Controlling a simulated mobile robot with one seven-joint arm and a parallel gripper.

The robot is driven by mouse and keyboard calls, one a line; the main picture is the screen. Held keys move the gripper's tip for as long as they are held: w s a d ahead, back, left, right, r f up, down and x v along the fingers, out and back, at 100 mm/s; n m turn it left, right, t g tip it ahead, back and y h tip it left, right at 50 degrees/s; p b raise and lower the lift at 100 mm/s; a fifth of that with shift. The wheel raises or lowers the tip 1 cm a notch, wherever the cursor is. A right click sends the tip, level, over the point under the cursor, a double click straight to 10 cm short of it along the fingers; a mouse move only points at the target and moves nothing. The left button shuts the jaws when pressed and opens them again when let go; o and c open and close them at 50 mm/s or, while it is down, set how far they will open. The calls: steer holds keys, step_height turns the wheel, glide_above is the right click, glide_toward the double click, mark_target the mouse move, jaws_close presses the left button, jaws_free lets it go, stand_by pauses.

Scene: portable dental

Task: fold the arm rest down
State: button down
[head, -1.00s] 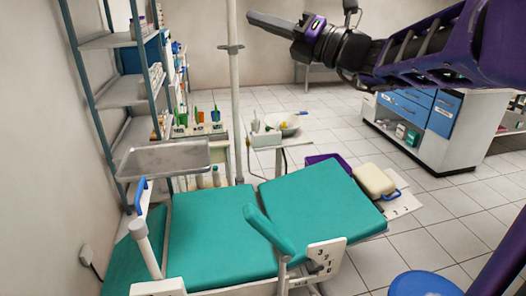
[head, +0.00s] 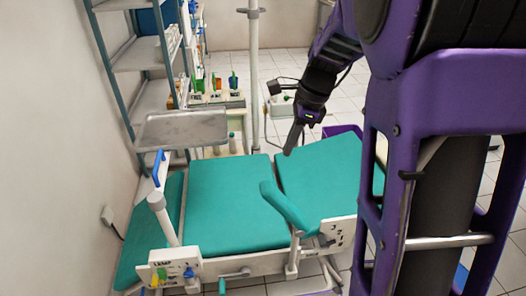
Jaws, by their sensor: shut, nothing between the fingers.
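The arm rest (head: 287,207) is a teal padded bar on a white hinged post at the near side of the dental chair (head: 235,205). It is raised and slants, its upper end at left and lower end at right. My gripper (head: 288,153) is shut and empty. It points down above the far part of the chair, behind and above the arm rest, and looks apart from it. My arm comes in from the upper right and covers the right side of the view.
A metal tray (head: 182,128) on a post with a blue handle stands at the chair's left. A white pole (head: 253,80) rises behind the chair. Shelves (head: 139,55) line the left wall. A white control box (head: 175,268) and a numbered plate (head: 338,233) sit on the near side.

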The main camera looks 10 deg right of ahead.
steer(key=d+f+n+h, duration=0.2)
steer(key=d, duration=0.1)
steer(key=b, duration=0.2)
glide_toward(279, 194)
steer(key=shift+g, duration=0.4)
steer(key=d+f, duration=0.1)
steer(key=f, duration=0.1)
steer(key=d+f, duration=0.1)
steer(key=f, duration=0.3)
steer(key=shift+w+d+f, duration=0.1)
steer(key=shift+w+d, duration=0.3)
steer(key=shift+a+f, duration=0.3)
steer(key=shift+a, duration=0.25)
steer(key=shift+a+f, duration=0.25)
steer(key=shift+a, duration=0.3)
steer(key=shift+a+f, duration=0.35)
steer(key=shift+a, duration=0.15)
